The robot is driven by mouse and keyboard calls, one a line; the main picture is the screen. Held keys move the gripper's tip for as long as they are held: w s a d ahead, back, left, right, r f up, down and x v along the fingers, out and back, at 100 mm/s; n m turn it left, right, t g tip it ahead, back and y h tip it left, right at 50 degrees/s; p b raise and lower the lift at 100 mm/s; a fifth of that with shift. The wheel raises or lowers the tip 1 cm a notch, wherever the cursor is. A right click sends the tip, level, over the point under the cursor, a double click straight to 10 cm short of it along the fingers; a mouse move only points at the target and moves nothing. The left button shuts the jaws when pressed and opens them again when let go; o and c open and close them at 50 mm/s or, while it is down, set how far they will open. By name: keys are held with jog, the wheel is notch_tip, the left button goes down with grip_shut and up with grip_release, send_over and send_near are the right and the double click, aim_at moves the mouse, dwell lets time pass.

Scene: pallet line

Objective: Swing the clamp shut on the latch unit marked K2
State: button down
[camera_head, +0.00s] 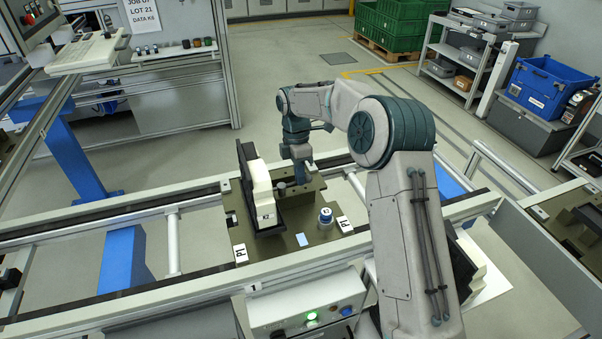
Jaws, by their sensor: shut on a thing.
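An olive pallet plate (235,203) sits on the conveyor in the middle of the view. On its left part stands an upright black and cream unit (263,190) with a small dark mark low on its front; I cannot read this as K2. My gripper (303,180) points down at the back of the plate, just right of the cream part. It is shut on what looks like the clamp, but its fingers and the held part are small and dark, so the clamp's angle cannot be told. A blue-topped round part (325,214) stands at the plate's front right.
Conveyor rails (110,210) run left and right of the plate. A control box (300,312) with a lit green button is in front. My arm hides part of the right side.

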dwell(0.3)
jog(key=c, duration=1.5)
grip_release()
jog(key=shift+c, duration=0.2)
jog(key=shift+r, duration=0.1)
notch_tip(320, 180, up, 13)
jog(key=w+a, duration=0.1)
jog(key=w, duration=0.1)
jog(key=shift+w+r+b, duration=0.2)
jog(key=shift+b, duration=0.1)
